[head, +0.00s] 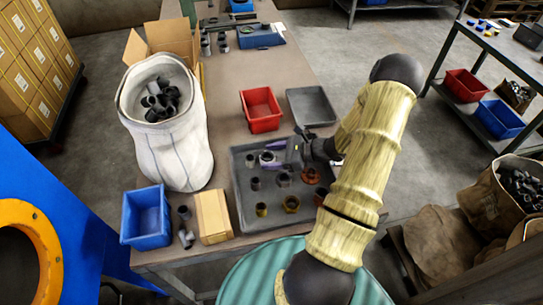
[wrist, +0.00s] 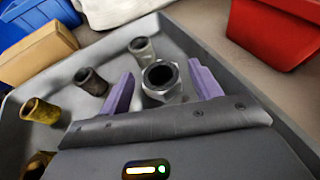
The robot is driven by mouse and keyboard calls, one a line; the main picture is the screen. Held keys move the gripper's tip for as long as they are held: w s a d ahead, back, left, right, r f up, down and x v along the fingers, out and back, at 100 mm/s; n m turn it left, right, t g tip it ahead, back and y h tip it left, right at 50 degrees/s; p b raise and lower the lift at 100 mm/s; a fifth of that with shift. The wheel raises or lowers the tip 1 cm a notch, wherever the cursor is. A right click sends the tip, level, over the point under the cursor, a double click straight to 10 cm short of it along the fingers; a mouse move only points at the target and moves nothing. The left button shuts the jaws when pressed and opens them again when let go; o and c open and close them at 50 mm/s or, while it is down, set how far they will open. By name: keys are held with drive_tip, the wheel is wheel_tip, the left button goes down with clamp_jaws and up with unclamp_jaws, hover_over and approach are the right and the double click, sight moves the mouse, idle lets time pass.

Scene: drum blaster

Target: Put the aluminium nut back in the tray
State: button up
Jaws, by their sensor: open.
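A silvery nut-like fitting with a dark bore, seemingly the aluminium nut (wrist: 172,97), stands upright between my gripper's two purple fingers in the wrist view. My gripper (wrist: 160,72) is open, with one finger on each side of it; I cannot tell whether either touches. In the head view my gripper (head: 272,154) is low over the upper part of the grey tray (head: 239,195). The nut (head: 266,157) is partly hidden there by the fingers. The tray also shows in the wrist view (wrist: 70,62), and the nut appears to be inside its rim.
Several dark, brass and copper-coloured fittings (head: 291,203) stand in the tray. A red bin (head: 261,108) and an empty grey tray (head: 311,106) lie beyond it. A cardboard box (head: 213,216), blue bin (head: 146,217) and white sack (head: 175,150) stand to its left.

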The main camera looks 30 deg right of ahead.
drive_tip(key=v, duration=1.1)
drive_tip(key=shift+s+d+r, duration=0.15)
drive_tip(key=shift+d, duration=0.1)
drive_tip(key=a+n+g, duration=0.1)
drive_tip(key=a, duration=0.1)
drive_tip(key=a+r+n+g, duration=0.1)
drive_tip(key=a+n+g, duration=0.2)
drive_tip(key=a, duration=0.1)
drive_tip(key=shift+s+a+r+n+g+h, duration=0.2)
drive_tip(key=shift+a+n+g+h, duration=0.1)
drive_tip(key=s+a+r+n+h, duration=0.2)
drive_tip(key=a+r+n+h, duration=0.2)
drive_tip(key=a+n, duration=0.4)
drive_tip(key=s+a+r+n+g+h, duration=0.1)
drive_tip(key=s+a+r+n+h, duration=0.2)
drive_tip(key=n, duration=1)
drive_tip(key=a+r+h, duration=0.2)
drive_tip(key=a+h, duration=0.1)
drive_tip(key=a, duration=0.1)
drive_tip(key=shift+a+r, duration=0.3)
drive_tip(key=shift+a, duration=0.1)
drive_tip(key=shift+r, duration=0.1)
